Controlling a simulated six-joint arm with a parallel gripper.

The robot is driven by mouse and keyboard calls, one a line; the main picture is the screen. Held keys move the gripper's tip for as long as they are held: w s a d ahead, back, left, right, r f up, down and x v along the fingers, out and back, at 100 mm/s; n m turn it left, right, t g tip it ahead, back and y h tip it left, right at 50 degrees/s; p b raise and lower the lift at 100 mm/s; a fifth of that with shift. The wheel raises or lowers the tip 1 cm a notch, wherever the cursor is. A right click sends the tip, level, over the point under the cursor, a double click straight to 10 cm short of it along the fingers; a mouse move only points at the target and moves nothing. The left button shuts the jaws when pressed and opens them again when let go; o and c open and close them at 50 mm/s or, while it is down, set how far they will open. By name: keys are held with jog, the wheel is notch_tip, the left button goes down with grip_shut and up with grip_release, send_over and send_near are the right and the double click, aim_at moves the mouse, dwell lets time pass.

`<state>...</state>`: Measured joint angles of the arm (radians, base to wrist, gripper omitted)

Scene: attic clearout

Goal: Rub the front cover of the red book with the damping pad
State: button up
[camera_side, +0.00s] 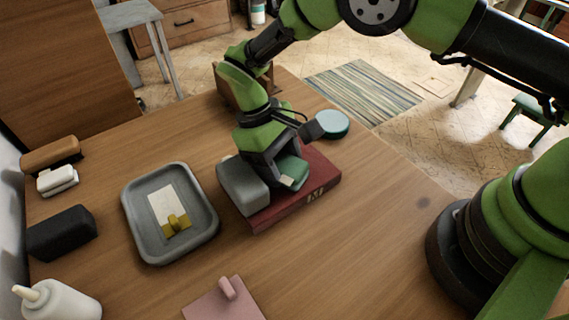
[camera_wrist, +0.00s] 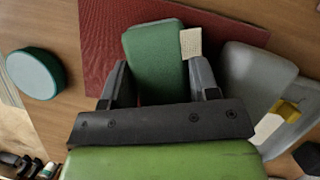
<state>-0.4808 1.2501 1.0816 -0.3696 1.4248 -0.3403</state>
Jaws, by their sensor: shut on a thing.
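The red book (camera_side: 318,182) lies flat on the wooden table, with pale marks on its spine. It fills the upper part of the wrist view (camera_wrist: 100,40). My gripper (camera_side: 277,177) is over the book, its jaws shut on a green pad with rounded corners (camera_side: 294,168). In the wrist view the green pad (camera_wrist: 155,62) sits between the two fingers, over the book's cover, with a small cream patch at its right edge. The pad is low at the cover; I cannot tell whether its underside touches.
A grey rounded block (camera_side: 240,187) stands close on the left, against or over the book's edge. A grey tray (camera_side: 137,232) holds a white card and a yellow piece. A teal round tin (camera_side: 332,124) is behind the book.

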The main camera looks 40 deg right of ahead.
jog(key=shift+w, duration=0.1)
jog(key=shift+w, duration=0.95)
jog(key=shift+s, duration=1.05)
jog(key=shift+s, duration=1)
jog(key=shift+a, duration=0.2)
